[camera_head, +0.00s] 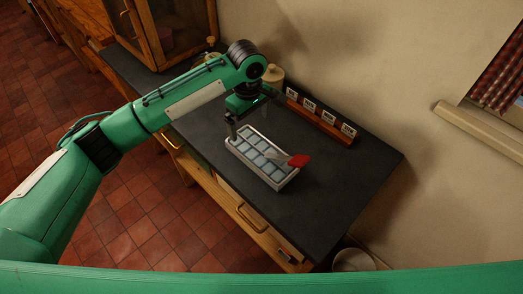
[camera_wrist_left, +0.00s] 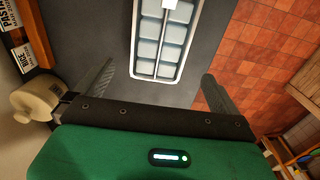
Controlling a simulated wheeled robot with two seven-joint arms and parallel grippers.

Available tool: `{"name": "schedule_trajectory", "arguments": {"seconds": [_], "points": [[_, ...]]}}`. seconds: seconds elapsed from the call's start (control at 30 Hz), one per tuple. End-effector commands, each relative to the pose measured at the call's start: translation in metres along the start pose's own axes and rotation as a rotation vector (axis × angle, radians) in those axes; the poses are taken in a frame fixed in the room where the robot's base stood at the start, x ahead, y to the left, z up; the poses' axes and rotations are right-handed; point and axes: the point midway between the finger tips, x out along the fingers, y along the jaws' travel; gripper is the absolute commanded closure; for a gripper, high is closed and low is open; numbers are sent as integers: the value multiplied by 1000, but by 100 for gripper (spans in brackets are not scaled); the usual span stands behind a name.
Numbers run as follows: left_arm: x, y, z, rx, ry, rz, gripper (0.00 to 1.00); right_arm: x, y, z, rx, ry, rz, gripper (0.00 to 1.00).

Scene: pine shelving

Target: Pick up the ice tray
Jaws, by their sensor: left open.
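The ice tray (camera_head: 239,152) is a pale rectangular tray with two rows of grey-blue compartments. It lies flat on the dark countertop near its front edge. My left gripper (camera_head: 248,121) is open above the far left end of the tray. In the left wrist view the ice tray (camera_wrist_left: 160,42) lies between and beyond the spread fingers of the left gripper (camera_wrist_left: 160,72), with nothing held. A red object (camera_head: 299,161) with a pale part rests on or over the tray's right end. My right gripper is not in view.
A rack of labelled blocks (camera_head: 321,117) stands along the wall. A cream jar (camera_head: 273,74) stands behind my left gripper; it also shows in the wrist view (camera_wrist_left: 36,101). A wooden cabinet (camera_head: 160,30) stands at the back left. The dark countertop (camera_head: 345,185) is clear to the right.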

Motion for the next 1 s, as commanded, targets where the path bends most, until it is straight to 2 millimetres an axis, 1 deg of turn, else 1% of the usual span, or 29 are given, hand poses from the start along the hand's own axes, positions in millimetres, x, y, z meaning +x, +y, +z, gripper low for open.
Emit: {"name": "schedule_trajectory", "arguments": {"seconds": [0.03, 0.1, 0.2, 0.37, 0.47, 0.6, 0.7, 0.8, 1.0], "points": [[10, -1, 0, -1, 0, -5, 0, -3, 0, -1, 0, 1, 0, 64], [23, -1, 0, -1, 0, -3, 0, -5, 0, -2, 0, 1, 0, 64], [39, 0, 0, -2, 0, -1, 0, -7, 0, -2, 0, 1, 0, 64], [50, 0, 0, 0, 0, 0, 0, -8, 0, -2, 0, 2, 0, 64], [58, -1, 0, 0, 1, -2, 0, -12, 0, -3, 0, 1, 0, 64], [78, -3, 1, 0, 1, -3, 0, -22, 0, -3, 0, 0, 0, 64], [93, -3, 1, 1, 0, -1, 0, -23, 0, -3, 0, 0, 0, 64], [101, -3, 1, 1, 1, -1, 0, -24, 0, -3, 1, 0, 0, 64], [103, -2, 2, 2, 1, 1, 0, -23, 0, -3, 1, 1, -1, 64]]}}
